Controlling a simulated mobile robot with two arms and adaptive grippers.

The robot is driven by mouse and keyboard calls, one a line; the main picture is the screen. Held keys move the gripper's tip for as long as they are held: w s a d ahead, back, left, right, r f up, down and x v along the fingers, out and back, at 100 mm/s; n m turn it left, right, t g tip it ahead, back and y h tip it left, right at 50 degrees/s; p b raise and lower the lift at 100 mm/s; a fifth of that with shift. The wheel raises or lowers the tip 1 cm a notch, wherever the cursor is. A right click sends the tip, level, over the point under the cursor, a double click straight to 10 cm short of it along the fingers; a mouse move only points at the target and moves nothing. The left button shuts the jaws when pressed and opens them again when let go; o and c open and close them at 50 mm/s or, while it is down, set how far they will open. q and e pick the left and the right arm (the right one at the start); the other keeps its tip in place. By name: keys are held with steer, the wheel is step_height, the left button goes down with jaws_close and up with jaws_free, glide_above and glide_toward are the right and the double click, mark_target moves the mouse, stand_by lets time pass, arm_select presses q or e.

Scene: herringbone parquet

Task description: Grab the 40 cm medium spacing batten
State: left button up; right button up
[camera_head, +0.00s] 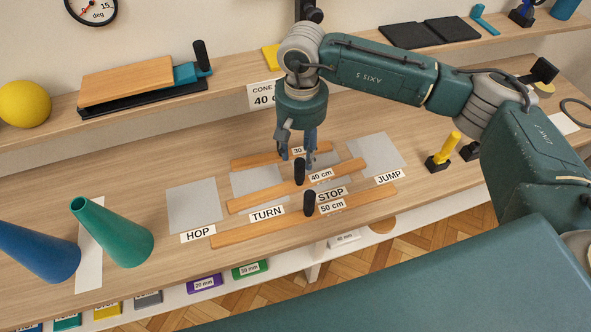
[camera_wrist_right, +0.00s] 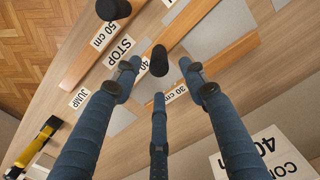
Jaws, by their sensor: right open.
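The 40 cm batten (camera_head: 245,203) is a light wooden strip with a black upright knob (camera_head: 299,170) and a 40 cm label. It lies on the bench between the shorter 30 cm batten (camera_head: 245,162) and the longer 50 cm batten (camera_head: 235,237). My right gripper (camera_head: 298,152) points down above the 40 cm batten, near its knob. In the wrist view the right gripper (camera_wrist_right: 160,76) has its blue fingers spread, with the knob (camera_wrist_right: 158,60) showing between the fingertips and nothing gripped. The gripper hides part of the 30 cm batten. My left gripper is not in view.
Grey pads labelled HOP (camera_head: 195,206), TURN, STOP and JUMP lie around the battens. A green cone (camera_head: 112,232) and a blue cone (camera_head: 35,252) lie left. A yellow-handled tool (camera_head: 444,152) stands right. A raised shelf (camera_head: 180,120) runs behind.

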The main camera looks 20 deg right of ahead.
mark_target(300, 176)
steer(key=f, duration=0.3)
steer(key=f+p, duration=0.1)
steer(key=f, duration=0.1)
steer(key=shift+s, duration=0.3)
steer(key=shift+f+p, duration=0.35)
steer(key=shift+p, duration=0.05)
step_height(300, 176, down, 4)
steer(key=shift+a+r+p, duration=0.1)
steer(key=shift+r+p, duration=0.1)
steer(key=shift+p, duration=0.6)
steer(key=shift+w+f, duration=0.1)
steer(key=shift+f, duration=0.4)
jaws_close()
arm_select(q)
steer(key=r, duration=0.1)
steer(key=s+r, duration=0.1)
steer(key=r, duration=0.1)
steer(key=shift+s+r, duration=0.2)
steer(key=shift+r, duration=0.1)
